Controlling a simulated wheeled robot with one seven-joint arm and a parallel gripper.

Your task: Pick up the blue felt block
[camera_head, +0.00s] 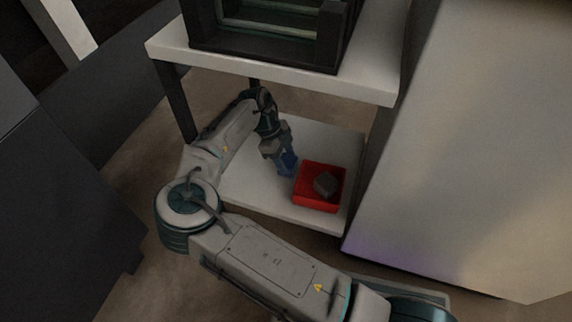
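The blue felt block (288,164) is a small dark-blue piece at the lower white shelf, just left of the red bin. My gripper (281,157) reaches down under the upper shelf, with its tip right at the block. The gripper overlaps the block's upper left side in the picture. The fingers are small and dark here, so I cannot tell whether they are closed on the block or only around or beside it. I also cannot tell whether the block rests on the shelf or is held above it.
A red bin (319,205) with a dark grey block (325,184) in it stands close to the right. The upper white shelf (350,85) carries a dark frame (335,50). A large pale panel (460,150) closes the right side. Bare lower shelf (252,190) shows at left.

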